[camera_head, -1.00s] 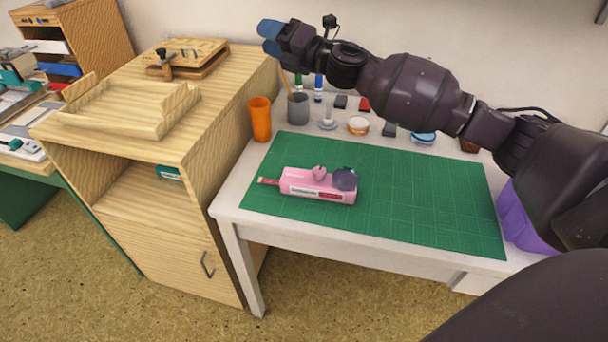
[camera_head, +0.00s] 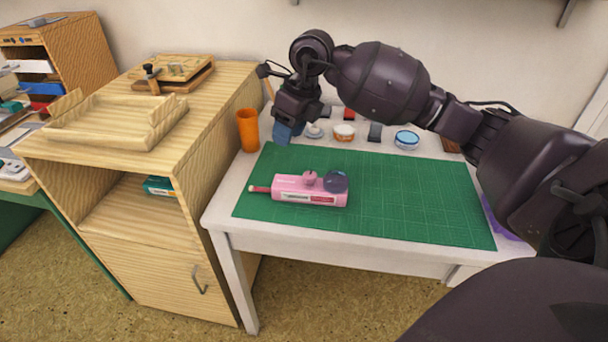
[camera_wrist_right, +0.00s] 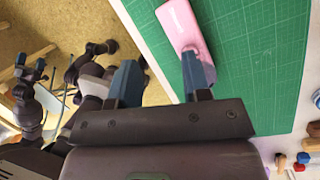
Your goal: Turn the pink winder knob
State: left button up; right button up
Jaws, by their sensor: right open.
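The pink device (camera_head: 328,197) lies flat on the green cutting mat. Its small pink winder knob (camera_head: 309,177) stands on top, beside a dark blue-grey round part (camera_head: 335,182). My right gripper (camera_head: 284,133) points down above the table, behind the device and apart from it. In the right wrist view its blue fingers (camera_wrist_right: 160,72) are spread with nothing between them, and the pink device (camera_wrist_right: 183,28) shows beyond, partly covered by one finger; the knob cannot be made out there. Small blue tips at the left of the wrist view look like my left gripper (camera_wrist_right: 31,66); their state is unclear.
The green mat (camera_head: 420,205) is clear right of the device. An orange cup (camera_head: 248,130) stands at the table's back left. Several ink tins and pads, such as a blue tin (camera_head: 406,139), line the back. A wooden cabinet (camera_head: 120,160) stands left.

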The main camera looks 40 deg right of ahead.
jog(key=s+d+m+g+h, duration=0.2)
jog(key=s+d+h, duration=0.1)
jog(key=d, duration=0.1)
jog(key=b, duration=0.1)
send_over(310, 174)
notch_tip(310, 174, down, 6)
jog(key=shift+s+f, duration=0.1)
jog(key=shift+f, duration=0.15)
notch_tip(310, 174, down, 4)
jog(key=shift+r+b, duration=0.15)
jog(key=shift+b, duration=0.4)
pick_arm(q)
jog(key=shift+s+f, duration=0.1)
jog(key=shift+f, duration=0.8)
pick_arm(e)
jog(key=shift+f, duration=0.7)
jog(key=shift+c, duration=0.4)
pick_arm(q)
jog(key=shift+s+f, duration=0.1)
pick_arm(e)
jog(key=c, duration=0.6)
